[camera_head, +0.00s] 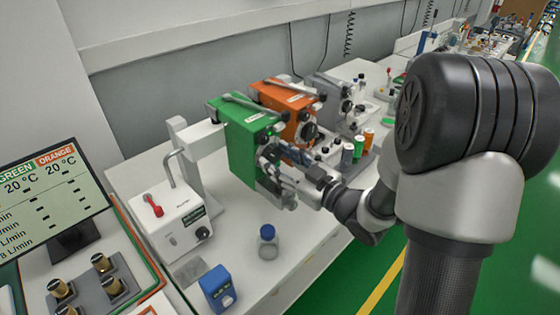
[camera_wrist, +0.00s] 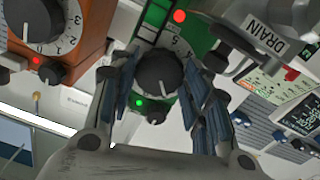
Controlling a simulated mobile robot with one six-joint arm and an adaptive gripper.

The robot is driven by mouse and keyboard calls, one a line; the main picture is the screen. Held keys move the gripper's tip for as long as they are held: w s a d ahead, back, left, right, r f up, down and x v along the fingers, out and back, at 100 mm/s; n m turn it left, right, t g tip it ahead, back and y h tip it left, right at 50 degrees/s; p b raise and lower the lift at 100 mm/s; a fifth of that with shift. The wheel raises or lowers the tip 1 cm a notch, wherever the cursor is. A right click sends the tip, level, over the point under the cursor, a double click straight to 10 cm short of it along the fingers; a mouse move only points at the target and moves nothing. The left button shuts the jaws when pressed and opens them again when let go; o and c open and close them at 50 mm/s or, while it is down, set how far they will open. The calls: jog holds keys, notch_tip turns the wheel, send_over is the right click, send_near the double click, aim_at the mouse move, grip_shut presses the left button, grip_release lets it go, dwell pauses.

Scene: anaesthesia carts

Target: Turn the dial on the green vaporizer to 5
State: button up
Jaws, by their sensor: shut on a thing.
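A numeral that looks like 5 is printed beside the dial's upper right edge. A small light mark shows on the dial, but its exact setting cannot be read. My gripper (camera_wrist: 160,78) is shut on this dial, one finger on each side.
The orange vaporizer's dial (camera_wrist: 45,18) is close by at upper left in the wrist view. A capped jar (camera_head: 268,243), a blue device (camera_head: 218,287) and a white box (camera_head: 172,222) stand on the bench. A screen (camera_head: 48,205) is at left.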

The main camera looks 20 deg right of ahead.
jog(key=shift+n, duration=0.5)
jog(key=o, duration=1.1)
jog(key=v, duration=0.7)
jog(key=shift+s+d, duration=0.15)
jog(key=shift+s, duration=0.1)
